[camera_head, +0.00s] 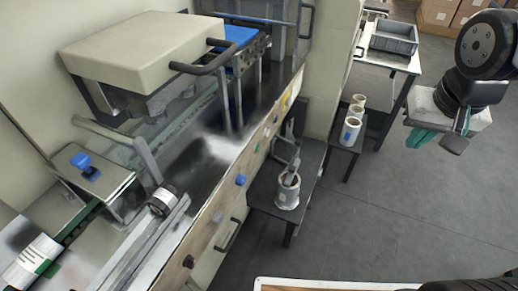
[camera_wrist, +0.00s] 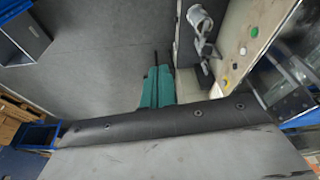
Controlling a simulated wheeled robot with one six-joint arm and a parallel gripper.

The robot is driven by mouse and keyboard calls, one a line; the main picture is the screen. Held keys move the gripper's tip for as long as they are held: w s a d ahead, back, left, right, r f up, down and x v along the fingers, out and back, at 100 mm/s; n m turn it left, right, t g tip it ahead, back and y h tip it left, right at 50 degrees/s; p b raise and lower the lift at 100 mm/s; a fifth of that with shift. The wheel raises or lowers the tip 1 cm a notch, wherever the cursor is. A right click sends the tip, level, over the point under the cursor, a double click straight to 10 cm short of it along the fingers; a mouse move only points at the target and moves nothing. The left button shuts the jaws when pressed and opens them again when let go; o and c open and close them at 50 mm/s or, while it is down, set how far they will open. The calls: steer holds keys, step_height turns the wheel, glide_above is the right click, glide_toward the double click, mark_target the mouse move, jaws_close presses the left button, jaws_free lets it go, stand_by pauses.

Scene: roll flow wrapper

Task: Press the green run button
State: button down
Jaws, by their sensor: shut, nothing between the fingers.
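The green run button (camera_wrist: 255,29) is a small round green cap on the pale front panel of the wrapper, at the upper right of the wrist view. It also shows small in the head view (camera_head: 257,147). My gripper (camera_head: 455,142) is at the right of the head view, over open floor and well apart from the panel. In the wrist view my gripper (camera_wrist: 156,66) has its teal fingers together and empty, left of the panel. Nothing touches the button.
A blue knob (camera_head: 240,180) is nearer on the panel. A dark stand with a white roll (camera_head: 288,192) stands below the panel. Grey floor (camera_head: 400,210) is clear between machine and gripper.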

mark_target(258, 149)
steer(key=w+a+f+m+t+y, duration=0.15)
steer(key=w+a+f, duration=0.25)
steer(key=w+f, duration=0.5)
steer(key=w+a+f+m+t, duration=0.2)
steer(key=w+a+f, duration=0.2)
steer(key=w+f, duration=0.5)
steer(key=w+a+f+m+t+y, duration=0.2)
steer(key=w+a+f+m+y, duration=0.1)
steer(key=a+f, duration=0.8)
step_height(258, 149, down, 4)
steer(key=m+y, duration=0.1)
steer(key=y, duration=0.1)
steer(key=shift+a+r+t+y, duration=0.25)
steer(key=shift+a+t+y, duration=0.05)
steer(key=shift+t+y, duration=0.05)
steer(key=shift+a, duration=0.1)
steer(key=w+a, duration=0.3)
steer(key=a, duration=0.5)
steer(key=shift+a, duration=0.1)
steer(key=shift+w+a, duration=0.2)
steer(key=shift+a, duration=0.15)
